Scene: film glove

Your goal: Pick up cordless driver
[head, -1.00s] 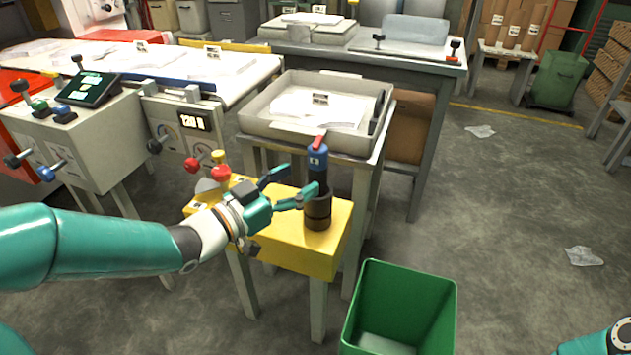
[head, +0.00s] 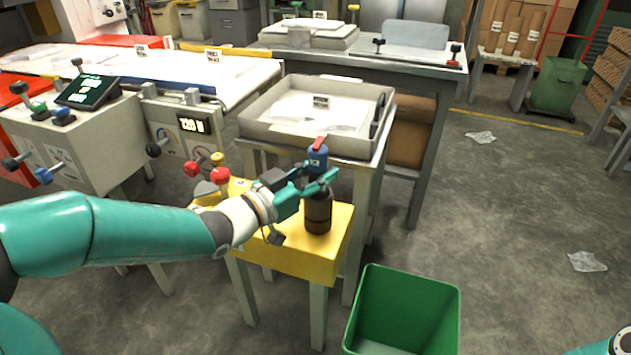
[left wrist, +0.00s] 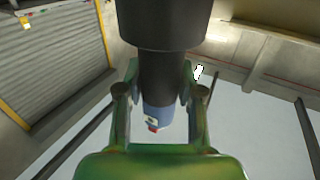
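The cordless driver (head: 317,157) stands upright on the yellow-topped stool (head: 291,257). Its upper part is blue with a red tip, and below is a dark shaft and a wider dark base (head: 318,213). My left gripper (head: 318,183) is at the shaft, below the blue part, one finger on each side. In the left wrist view, the fingers (left wrist: 161,85) press close against both sides of the dark shaft, and the wide base (left wrist: 165,24) fills the top. The fingers cover part of the shaft in the head view.
A green bin (head: 405,310) stands on the floor in front right of the stool. A grey tray (head: 262,126) with papers is on a table behind.

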